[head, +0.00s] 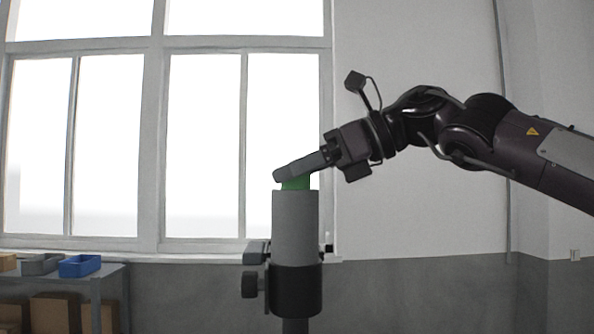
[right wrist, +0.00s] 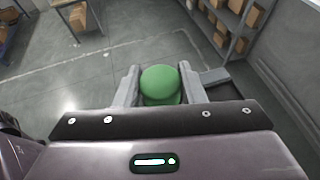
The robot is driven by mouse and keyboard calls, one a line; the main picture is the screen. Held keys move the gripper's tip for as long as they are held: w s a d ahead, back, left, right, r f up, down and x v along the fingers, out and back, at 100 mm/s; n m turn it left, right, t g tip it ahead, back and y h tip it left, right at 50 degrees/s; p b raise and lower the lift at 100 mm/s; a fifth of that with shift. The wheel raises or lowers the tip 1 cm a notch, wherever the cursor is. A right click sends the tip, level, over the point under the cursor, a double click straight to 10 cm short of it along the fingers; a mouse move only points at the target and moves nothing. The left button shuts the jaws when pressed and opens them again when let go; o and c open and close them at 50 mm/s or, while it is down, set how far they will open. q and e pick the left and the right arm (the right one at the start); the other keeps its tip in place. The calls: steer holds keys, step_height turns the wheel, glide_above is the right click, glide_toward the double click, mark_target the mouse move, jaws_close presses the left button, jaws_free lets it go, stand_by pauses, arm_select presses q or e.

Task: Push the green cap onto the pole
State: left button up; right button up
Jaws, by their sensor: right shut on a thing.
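The green cap (head: 296,184) is at the top of the grey pole (head: 295,228) in the head view, partly hidden by my gripper. My right gripper (head: 287,174) comes in from the right, tilted downward, with its fingers around the cap. In the right wrist view the rounded green cap (right wrist: 161,83) sits between the two fingers of my right gripper (right wrist: 160,88), which is shut on it. The cap appears to meet the pole's top; how far it is seated I cannot tell. The pole stands upright in a dark collar (head: 294,290). My left gripper is not in view.
A clamp with a dark knob (head: 249,285) juts from the left of the collar. A table with a blue bin (head: 80,266) and a grey bin (head: 42,264) stands at the lower left. Shelves with boxes (right wrist: 222,38) show in the right wrist view. Space around the pole's top is clear.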

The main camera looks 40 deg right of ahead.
steer(key=shift+f, duration=0.25)
steer(key=o, duration=1)
steer(key=shift+r, duration=0.1)
steer(key=shift+o, duration=0.4)
steer(key=o, duration=0.4)
steer(key=shift+r, duration=0.25)
steer(key=shift+r+p, duration=0.85)
steer(key=shift+p, duration=0.1)
steer(key=shift+r+p, duration=0.35)
steer(key=shift+r, duration=2.15)
